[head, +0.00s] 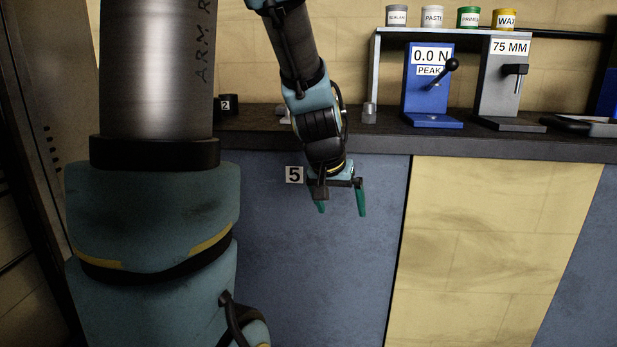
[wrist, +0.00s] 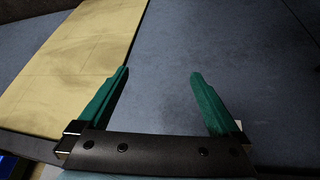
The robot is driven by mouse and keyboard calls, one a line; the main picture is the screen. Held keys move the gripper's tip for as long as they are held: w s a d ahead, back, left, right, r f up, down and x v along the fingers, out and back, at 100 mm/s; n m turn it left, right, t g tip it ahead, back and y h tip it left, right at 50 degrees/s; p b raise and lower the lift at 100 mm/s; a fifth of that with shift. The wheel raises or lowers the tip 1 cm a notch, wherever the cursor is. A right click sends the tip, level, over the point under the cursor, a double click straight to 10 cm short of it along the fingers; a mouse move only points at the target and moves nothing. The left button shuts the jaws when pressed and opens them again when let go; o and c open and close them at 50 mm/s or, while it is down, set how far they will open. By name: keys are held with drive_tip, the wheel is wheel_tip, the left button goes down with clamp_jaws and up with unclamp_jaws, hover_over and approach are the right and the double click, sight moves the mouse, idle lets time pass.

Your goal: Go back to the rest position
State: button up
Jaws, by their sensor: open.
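My gripper (head: 341,200) hangs in front of the blue cabinet panel (head: 375,240), below the front edge of the dark worktop (head: 380,143). Its two green fingers point down and stand apart, with nothing between them. In the wrist view my gripper (wrist: 160,85) is also open and empty, with the blue panel behind the fingers. No trolley jack shows in either view.
On the worktop stand a blue device (head: 428,95) reading "0.0 N PEAK" and a grey device (head: 502,85) marked "75 MM". Several labelled jars (head: 432,17) sit on a shelf above. A yellow panel (head: 480,240) is to the right.

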drive_tip(key=s+a+f+n+g+y+p, duration=0.1)
drive_tip(key=s+a+f+n+g+y, duration=0.25)
drive_tip(key=s+a, duration=0.85)
wheel_tip(320, 180, up, 15)
drive_tip(key=w+a+p, duration=0.1)
drive_tip(key=w+p, duration=0.1)
drive_tip(key=p, duration=1.3)
drive_tip(key=shift+w+a+m+h+p, duration=0.15)
drive_tip(key=shift+a+m+h+p, duration=0.05)
drive_tip(key=shift+m+h+p, duration=0.2)
drive_tip(key=shift+f, duration=0.1)
